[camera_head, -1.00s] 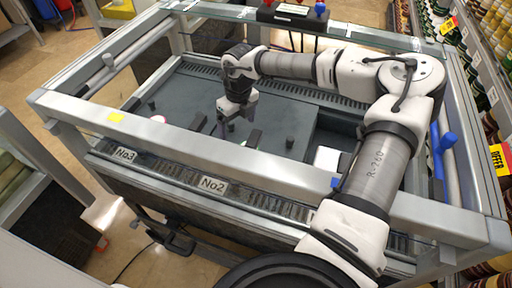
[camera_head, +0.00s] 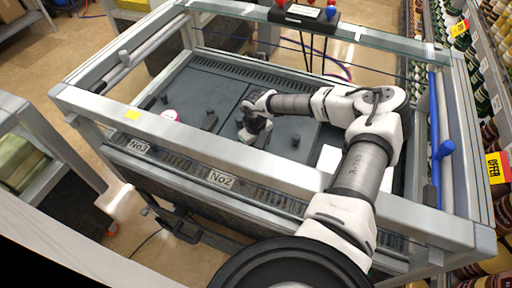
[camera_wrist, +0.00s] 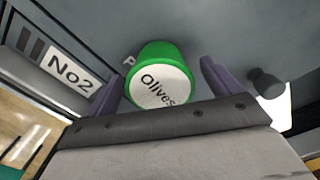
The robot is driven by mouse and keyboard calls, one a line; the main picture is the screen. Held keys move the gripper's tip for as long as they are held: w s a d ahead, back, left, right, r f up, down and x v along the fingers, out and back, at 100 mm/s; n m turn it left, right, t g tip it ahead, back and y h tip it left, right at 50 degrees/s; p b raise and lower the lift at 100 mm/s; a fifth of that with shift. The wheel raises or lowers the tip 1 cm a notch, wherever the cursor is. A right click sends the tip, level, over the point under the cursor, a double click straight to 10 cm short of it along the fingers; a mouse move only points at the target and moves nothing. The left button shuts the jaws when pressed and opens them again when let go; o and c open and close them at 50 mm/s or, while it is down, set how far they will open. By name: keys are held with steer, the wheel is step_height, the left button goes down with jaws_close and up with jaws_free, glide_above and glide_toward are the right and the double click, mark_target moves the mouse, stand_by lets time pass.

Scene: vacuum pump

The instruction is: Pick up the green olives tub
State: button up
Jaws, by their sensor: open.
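The green olives tub (camera_wrist: 161,84) shows in the wrist view, with green sides and a white top lettered "Olives". It lies between the two purple-grey fingers of my gripper (camera_wrist: 167,72), which are spread apart, with a finger on either side of it. I cannot tell whether either finger touches it. In the head view my gripper (camera_head: 254,131) is low over the dark panel inside the metal frame, and I cannot make out the tub there.
A dark knob (camera_wrist: 265,83) stands right of the fingers. The "No2" label (camera_wrist: 74,76) is on the frame at left. In the head view the frame's front rail (camera_head: 200,155) stands before the panel.

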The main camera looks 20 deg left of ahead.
steer(key=shift+f, duration=0.7)
steer(key=c, duration=1.1)
steer(key=shift+r, duration=0.1)
steer(key=shift+c, duration=0.7)
